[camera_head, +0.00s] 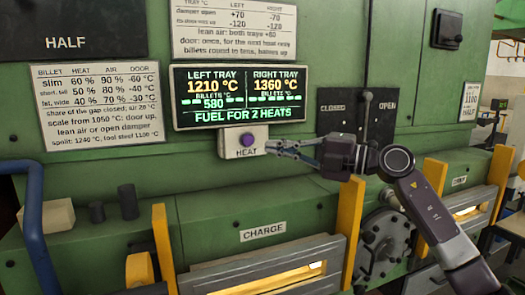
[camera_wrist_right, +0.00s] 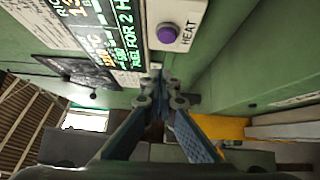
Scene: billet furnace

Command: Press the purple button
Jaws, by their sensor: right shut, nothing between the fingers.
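The purple button (camera_head: 247,140) sits on a small light box labelled HEAT (camera_head: 246,152), just under the display on the green furnace front. My right gripper (camera_head: 272,146) comes in from the right with its fingertips beside the box's right edge. The fingers are shut and hold nothing. The right wrist view shows the purple button (camera_wrist_right: 167,34) on its light plate, above the fingertips of my right gripper (camera_wrist_right: 160,92). The fingertips appear apart from the button; whether they touch the box I cannot tell. My left gripper is not in view.
The display (camera_head: 241,96) reads left tray 1210 °C, right tray 1360 °C and FUEL FOR 2 HEATS. A lever on a CLOSED/OPEN plate (camera_head: 330,107) stands behind my right gripper. Below are the CHARGE opening (camera_head: 290,281) and yellow posts (camera_head: 352,205). A blue pipe (camera_head: 32,220) is at left.

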